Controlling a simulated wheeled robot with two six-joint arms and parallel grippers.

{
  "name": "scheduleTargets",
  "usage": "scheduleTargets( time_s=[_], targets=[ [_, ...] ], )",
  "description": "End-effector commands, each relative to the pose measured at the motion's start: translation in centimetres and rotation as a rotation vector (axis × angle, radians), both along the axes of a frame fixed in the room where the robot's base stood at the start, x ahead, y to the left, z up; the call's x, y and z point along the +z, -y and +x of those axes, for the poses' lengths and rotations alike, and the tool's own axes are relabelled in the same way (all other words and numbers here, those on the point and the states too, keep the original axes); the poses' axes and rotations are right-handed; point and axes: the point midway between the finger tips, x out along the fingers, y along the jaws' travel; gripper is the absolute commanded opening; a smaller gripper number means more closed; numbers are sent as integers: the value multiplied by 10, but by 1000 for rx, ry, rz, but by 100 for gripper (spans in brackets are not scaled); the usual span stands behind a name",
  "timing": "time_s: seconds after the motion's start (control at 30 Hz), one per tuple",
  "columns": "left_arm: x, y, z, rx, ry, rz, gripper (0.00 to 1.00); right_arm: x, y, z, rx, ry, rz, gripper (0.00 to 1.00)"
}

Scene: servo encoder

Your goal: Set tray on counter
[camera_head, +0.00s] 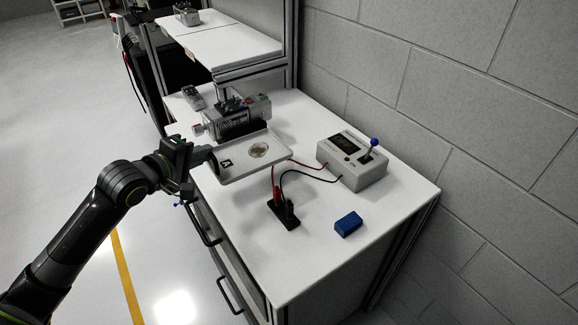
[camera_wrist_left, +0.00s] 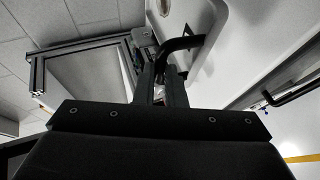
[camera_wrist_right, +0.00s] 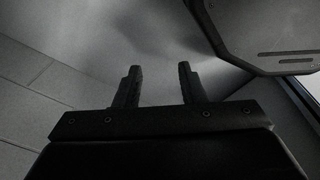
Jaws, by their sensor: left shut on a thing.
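A pale grey tray (camera_head: 237,173) with an "A" label and a round disc in it is at the left edge of the white counter (camera_head: 330,268), in the head view. I cannot tell whether it touches the counter. My left gripper (camera_head: 205,157) is at the tray's left end. In the left wrist view its fingers (camera_wrist_left: 165,80) are closed around the tray's black curved handle (camera_wrist_left: 186,43). My right gripper (camera_wrist_right: 157,88) shows only in the right wrist view, its fingers apart and empty.
A metal device (camera_head: 237,118) stands just behind the tray. A grey meter box (camera_head: 352,163) with a blue-knobbed lever is to the right, wired to a black socket block (camera_head: 284,213). A blue block (camera_head: 348,224) lies near the front. The front counter is mostly clear. A block wall borders the right.

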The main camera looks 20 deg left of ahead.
Motion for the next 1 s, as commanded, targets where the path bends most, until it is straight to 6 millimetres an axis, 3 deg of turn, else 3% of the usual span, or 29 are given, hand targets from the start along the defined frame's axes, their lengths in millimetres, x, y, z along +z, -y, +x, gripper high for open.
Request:
scheduleTargets(
  time_s=[0.03,0.27,0.5,1.0],
  targets=[
    [-3,0,0,-3,12,-7,0,-8,1,0,1,0,-1,36],
    [-5,1,-1,-3,22,-26,0,-10,9,0,4,-1,-10,36],
    [-49,1,-1,-1,20,-27,0,-15,12,0,5,0,-15,36],
    [-100,1,-1,-3,23,-22,0,-21,12,0,5,0,-15,36]
  ],
)
